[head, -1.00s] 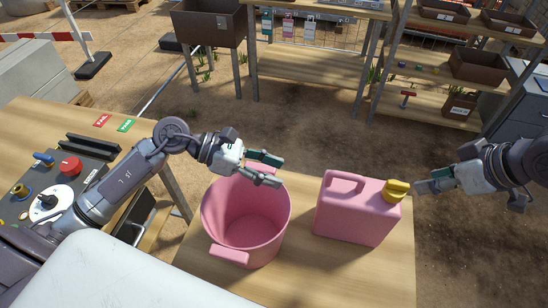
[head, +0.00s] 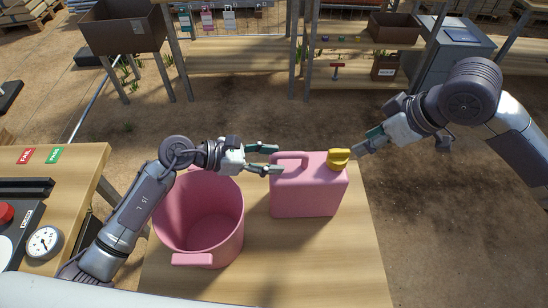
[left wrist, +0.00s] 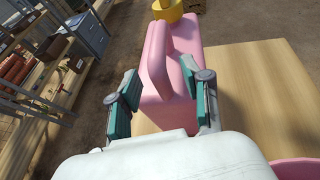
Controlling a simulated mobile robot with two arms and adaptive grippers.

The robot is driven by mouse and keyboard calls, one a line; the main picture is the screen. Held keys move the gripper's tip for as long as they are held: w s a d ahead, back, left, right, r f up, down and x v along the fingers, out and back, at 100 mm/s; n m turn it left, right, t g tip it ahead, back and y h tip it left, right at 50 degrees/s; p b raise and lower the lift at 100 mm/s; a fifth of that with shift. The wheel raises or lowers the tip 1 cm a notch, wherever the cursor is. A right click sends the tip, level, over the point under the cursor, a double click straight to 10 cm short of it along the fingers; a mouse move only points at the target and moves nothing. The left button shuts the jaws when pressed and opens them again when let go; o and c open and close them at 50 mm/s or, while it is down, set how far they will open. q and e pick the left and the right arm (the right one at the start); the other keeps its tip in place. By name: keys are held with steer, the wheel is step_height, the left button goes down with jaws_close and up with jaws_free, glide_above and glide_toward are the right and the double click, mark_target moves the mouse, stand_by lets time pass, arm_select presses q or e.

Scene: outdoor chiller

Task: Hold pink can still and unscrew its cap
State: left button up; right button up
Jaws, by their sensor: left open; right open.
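The pink can (head: 305,193) stands upright on the wooden table, with a handle on top and a yellow cap (head: 339,158) at its right end. My left gripper (head: 277,158) is open at the can's left end, level with the handle. In the left wrist view the can (left wrist: 160,113) and its handle (left wrist: 156,62) lie ahead between the open fingers (left wrist: 160,104), and the yellow cap (left wrist: 167,10) is at the top edge. My right gripper (head: 364,145) is open just right of the cap. I cannot tell whether it touches the cap.
A pink bucket (head: 173,222) stands left of the can, under my left arm. The table (head: 290,265) is clear in front of the can. A bench with a gauge (head: 43,242) is at the far left. Shelves (head: 240,53) stand behind.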

arm_select(q)
steer(key=shift+w+d+f, duration=0.2)
steer(key=shift+d, duration=0.3)
jaws_close()
stand_by(1.0)
